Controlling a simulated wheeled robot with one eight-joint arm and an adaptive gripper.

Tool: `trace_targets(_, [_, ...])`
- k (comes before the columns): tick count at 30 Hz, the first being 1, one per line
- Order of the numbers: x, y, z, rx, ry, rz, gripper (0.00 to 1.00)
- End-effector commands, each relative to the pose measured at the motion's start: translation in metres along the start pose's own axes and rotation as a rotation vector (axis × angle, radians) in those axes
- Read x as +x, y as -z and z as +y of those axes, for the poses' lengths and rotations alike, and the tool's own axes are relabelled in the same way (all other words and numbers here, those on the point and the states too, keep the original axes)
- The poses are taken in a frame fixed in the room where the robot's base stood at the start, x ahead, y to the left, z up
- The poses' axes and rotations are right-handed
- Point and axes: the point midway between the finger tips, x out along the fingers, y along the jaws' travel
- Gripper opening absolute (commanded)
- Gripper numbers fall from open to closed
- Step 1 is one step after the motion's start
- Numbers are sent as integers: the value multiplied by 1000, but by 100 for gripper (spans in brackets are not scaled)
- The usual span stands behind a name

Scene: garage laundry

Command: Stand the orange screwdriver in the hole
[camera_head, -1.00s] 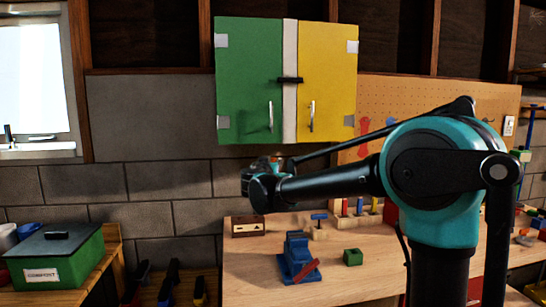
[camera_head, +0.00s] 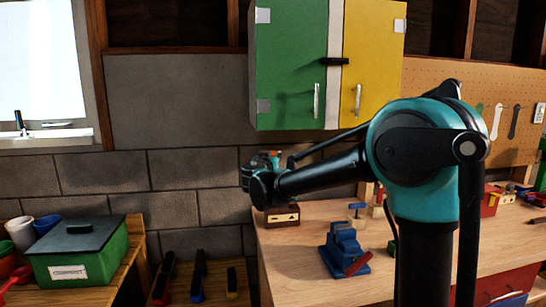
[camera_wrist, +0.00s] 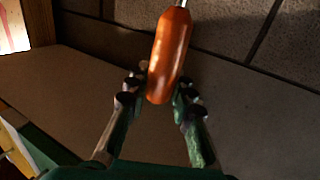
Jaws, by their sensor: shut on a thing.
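The orange screwdriver (camera_wrist: 170,55) is held by its handle between the fingertips of my gripper (camera_wrist: 160,90) in the wrist view. Its shaft points away from the gripper, toward the top edge of that view. In the head view my gripper (camera_head: 262,168) is raised in front of the block wall, above the left end of the workbench (camera_head: 295,255). Only a small orange spot of the screwdriver shows there. I cannot make out the hole; my arm covers part of the bench top behind it.
A small wooden box (camera_head: 282,217) and a blue vise (camera_head: 344,250) stand on the bench. A green and yellow cabinet (camera_head: 290,70) hangs above. A green lidded bin (camera_head: 82,260) stands at the left. Bare bench top lies in front of the vise.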

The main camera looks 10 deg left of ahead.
Motion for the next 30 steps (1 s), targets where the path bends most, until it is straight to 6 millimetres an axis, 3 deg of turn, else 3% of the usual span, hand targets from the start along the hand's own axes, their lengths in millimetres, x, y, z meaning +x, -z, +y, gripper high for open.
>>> trace_targets(30, [0,-52,0,0,0,0,0])
